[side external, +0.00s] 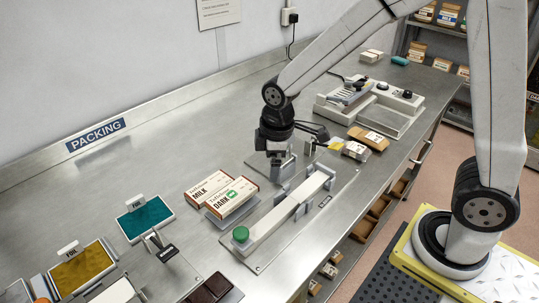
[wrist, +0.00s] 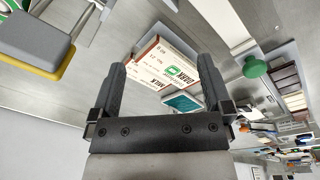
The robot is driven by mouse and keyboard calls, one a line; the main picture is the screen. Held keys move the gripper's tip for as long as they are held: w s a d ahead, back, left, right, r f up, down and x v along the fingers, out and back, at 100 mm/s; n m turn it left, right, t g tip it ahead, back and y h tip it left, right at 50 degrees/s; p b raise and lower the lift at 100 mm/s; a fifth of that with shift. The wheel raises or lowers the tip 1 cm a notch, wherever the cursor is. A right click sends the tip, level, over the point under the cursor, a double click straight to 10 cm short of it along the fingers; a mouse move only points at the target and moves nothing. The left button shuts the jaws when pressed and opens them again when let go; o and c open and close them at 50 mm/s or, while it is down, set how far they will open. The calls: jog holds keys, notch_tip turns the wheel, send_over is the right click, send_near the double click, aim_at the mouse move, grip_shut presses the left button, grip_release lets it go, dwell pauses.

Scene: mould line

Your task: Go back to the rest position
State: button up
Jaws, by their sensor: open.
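My gripper (side external: 278,172) hangs over the steel bench, near the far end of a white bar-shaped fixture. In the wrist view my gripper (wrist: 158,85) shows two dark fingers spread apart with nothing held between them. The milk box (side external: 208,183) and the dark box (side external: 233,196) lie side by side on the bench, left of the fixture in the side view. The two boxes show beyond my fingertips in the wrist view, with the dark box (wrist: 187,62) clear to see.
The white fixture (side external: 290,210) with a green knob (side external: 240,234) lies in front of my gripper. A grey machine (side external: 370,105) stands at the back right. Teal (side external: 145,218) and gold (side external: 80,270) foil stacks lie at left. Bare steel shows left of my gripper.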

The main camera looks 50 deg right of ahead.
jog(key=s+d+f+m+t, duration=0.1)
jog(key=s+d+m, duration=0.5)
jog(key=s+m, duration=0.3)
jog(key=shift+s+m, duration=0.25)
jog(key=shift+m, duration=0.05)
dwell(0.6)
